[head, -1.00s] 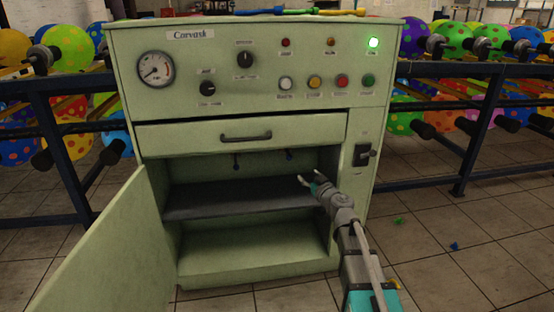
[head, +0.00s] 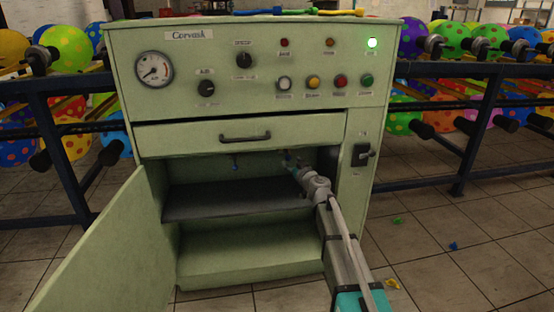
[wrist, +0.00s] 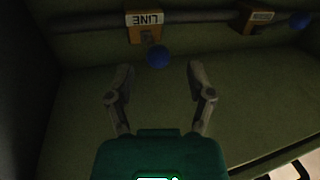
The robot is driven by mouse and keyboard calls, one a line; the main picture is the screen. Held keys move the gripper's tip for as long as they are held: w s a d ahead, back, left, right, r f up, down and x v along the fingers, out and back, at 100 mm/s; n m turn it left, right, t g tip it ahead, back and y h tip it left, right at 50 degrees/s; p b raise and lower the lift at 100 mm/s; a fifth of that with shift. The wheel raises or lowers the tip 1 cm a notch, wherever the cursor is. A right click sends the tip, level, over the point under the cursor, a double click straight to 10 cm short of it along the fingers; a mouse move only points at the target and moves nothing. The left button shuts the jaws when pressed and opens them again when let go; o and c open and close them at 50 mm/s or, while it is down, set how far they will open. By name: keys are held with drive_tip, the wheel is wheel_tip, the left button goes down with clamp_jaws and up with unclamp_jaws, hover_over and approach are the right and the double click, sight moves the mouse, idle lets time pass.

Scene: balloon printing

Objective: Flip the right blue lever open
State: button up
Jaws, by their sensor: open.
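Two levers with blue knobs hang under the drawer inside the open cabinet. The right blue lever (wrist: 158,57) shows in the wrist view below an orange tag reading LINE, upside down there. My gripper (wrist: 160,72) is open and empty, with its knob centred just beyond the gap between the fingertips. In the head view my gripper (head: 291,160) is at the right lever and largely hides it. The left blue lever (head: 235,167) hangs to the left; its knob also shows at the upper right of the wrist view (wrist: 299,19).
The green cabinet (head: 215,120) has a closed drawer above the opening and a door (head: 110,250) swung out to the left. A dark shelf (head: 225,202) lies below the levers. A pipe (wrist: 90,20) runs behind the tags. A black switch (head: 361,155) is on the right front.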

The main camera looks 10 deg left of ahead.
sight(288, 157)
drive_tip(key=shift+x, duration=1.75)
clamp_jaws()
